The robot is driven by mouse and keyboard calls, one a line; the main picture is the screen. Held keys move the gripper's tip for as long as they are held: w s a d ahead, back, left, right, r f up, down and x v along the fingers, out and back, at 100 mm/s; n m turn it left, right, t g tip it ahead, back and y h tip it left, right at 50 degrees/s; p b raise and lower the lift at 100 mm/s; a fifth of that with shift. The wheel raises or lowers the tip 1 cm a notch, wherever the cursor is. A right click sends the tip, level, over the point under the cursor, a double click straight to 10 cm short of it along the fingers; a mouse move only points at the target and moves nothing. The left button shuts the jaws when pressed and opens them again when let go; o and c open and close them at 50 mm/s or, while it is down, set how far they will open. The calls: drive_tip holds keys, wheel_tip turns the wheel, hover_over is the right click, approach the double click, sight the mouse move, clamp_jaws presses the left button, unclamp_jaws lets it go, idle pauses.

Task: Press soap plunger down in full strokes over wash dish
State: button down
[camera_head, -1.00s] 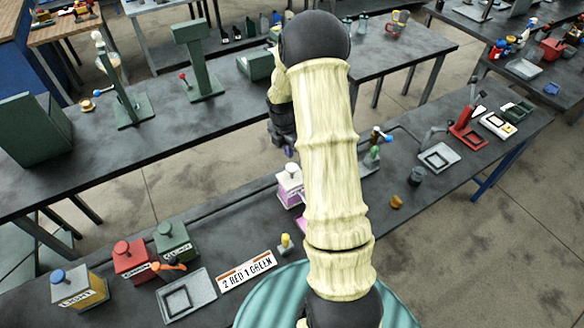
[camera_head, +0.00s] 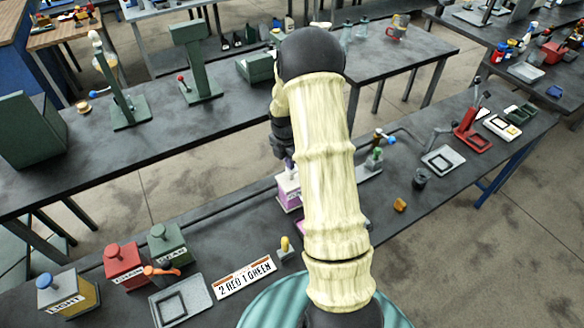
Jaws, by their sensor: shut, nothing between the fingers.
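The soap dispenser (camera_head: 288,194) is a pink and white box with a label, standing upright on the near bench left of my arm. Its small purple plunger (camera_head: 290,164) shows above the box, just under my gripper. My gripper (camera_head: 285,153) is dark, points down and is shut and empty. It is right over the plunger; I cannot tell whether it touches it. A pink patch (camera_head: 302,223), perhaps the wash dish, shows at the arm's left edge; the rest is hidden behind my arm.
Yellow, red and green labelled boxes (camera_head: 124,266) stand at the front left beside a grey tray (camera_head: 182,300) and a "2 RED 1 GREEN" sign (camera_head: 244,276). Right of my arm are a dark cup (camera_head: 420,179), an orange lump (camera_head: 400,205) and a grey tray (camera_head: 443,160).

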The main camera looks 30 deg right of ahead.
wheel_tip(320, 180, down, 4)
drive_tip(key=shift+r+b, duration=0.2)
drive_tip(key=shift+b, duration=0.75)
drive_tip(key=shift+s+a+r, duration=0.1)
drive_tip(key=shift+a+r, duration=0.05)
drive_tip(key=shift+r, duration=0.05)
drive_tip(key=shift+s+a+r+p, duration=0.25)
drive_tip(key=shift+a, duration=0.45)
drive_tip(key=shift+s+a+r+p, duration=0.2)
drive_tip(key=shift+a+r+p, duration=0.05)
drive_tip(key=shift+a, duration=0.45)
drive_tip(key=shift+w+d, duration=0.1)
drive_tip(key=shift+d, duration=0.05)
wheel_tip(320, 180, up, 17)
drive_tip(key=a+b, duration=0.1)
drive_tip(key=b, duration=0.2)
drive_tip(key=shift+s+a, duration=0.25)
drive_tip(key=shift+a, duration=0.1)
drive_tip(key=shift+r, duration=0.1)
